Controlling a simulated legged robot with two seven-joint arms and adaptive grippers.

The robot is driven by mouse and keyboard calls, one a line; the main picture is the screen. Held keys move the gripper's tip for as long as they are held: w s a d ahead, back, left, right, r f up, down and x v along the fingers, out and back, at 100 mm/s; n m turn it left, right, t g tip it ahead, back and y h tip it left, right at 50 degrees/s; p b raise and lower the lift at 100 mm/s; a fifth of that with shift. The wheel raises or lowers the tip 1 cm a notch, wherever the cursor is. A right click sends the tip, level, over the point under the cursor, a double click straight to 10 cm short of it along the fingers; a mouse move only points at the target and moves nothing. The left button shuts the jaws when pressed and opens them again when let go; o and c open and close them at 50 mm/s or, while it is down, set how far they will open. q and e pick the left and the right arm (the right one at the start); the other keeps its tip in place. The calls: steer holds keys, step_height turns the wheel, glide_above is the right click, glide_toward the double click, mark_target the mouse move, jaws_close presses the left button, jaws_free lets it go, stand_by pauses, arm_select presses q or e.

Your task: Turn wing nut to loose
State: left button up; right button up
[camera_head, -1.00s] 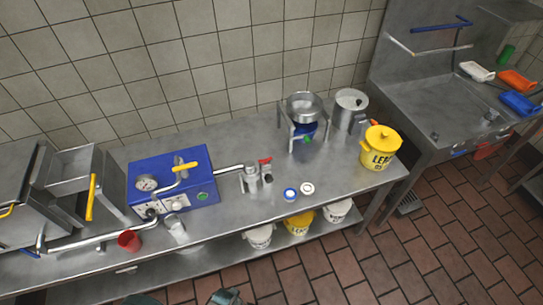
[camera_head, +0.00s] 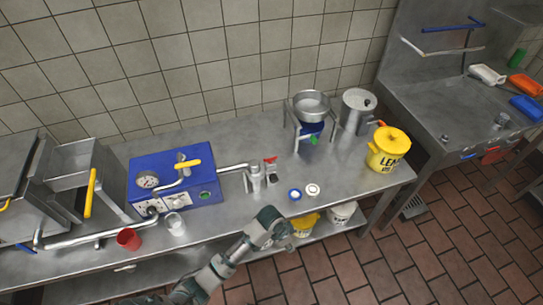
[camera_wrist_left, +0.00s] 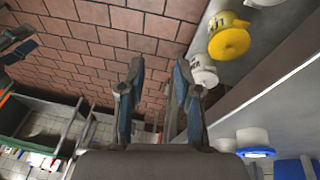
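A blue machine box (camera_head: 174,178) with a gauge and a yellow-handled lever stands on the steel counter. A metal pipe (camera_head: 233,168) runs from its right side to an upright nozzle fitting (camera_head: 256,180) with a red part beside it. I cannot make out a wing nut for certain. My left arm reaches up from the bottom, and its gripper end (camera_head: 268,226) is at the counter's front edge, right of and below the fitting. In the left wrist view the left gripper (camera_wrist_left: 156,75) has its two fingers apart with nothing between them. My right gripper is not in view.
Two small round lids (camera_head: 312,190) lie on the counter near the gripper. A red cup (camera_head: 128,238) and a metal cup (camera_head: 175,223) stand at the left. A yellow bucket (camera_head: 389,150) stands at the right end. Buckets (camera_head: 341,213) stand on the shelf below.

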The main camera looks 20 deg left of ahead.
arm_select(q)
steer(key=w+r+m, duration=0.2)
steer(key=w+r, duration=0.3)
steer(key=w, duration=0.3)
step_height(320, 180, up, 30)
steer(key=y, duration=0.3)
glide_above(271, 158)
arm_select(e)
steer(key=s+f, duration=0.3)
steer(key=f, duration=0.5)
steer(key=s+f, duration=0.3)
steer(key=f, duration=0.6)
arm_select(q)
steer(key=shift+g, duration=0.4)
step_height(271, 158, down, 16)
steer(key=shift+w+a+f+b, duration=0.1)
steer(key=shift+a+f+b, duration=0.1)
steer(key=shift+b, duration=0.7)
steer(key=shift+a+f, duration=0.15)
steer(key=shift+f, duration=0.3)
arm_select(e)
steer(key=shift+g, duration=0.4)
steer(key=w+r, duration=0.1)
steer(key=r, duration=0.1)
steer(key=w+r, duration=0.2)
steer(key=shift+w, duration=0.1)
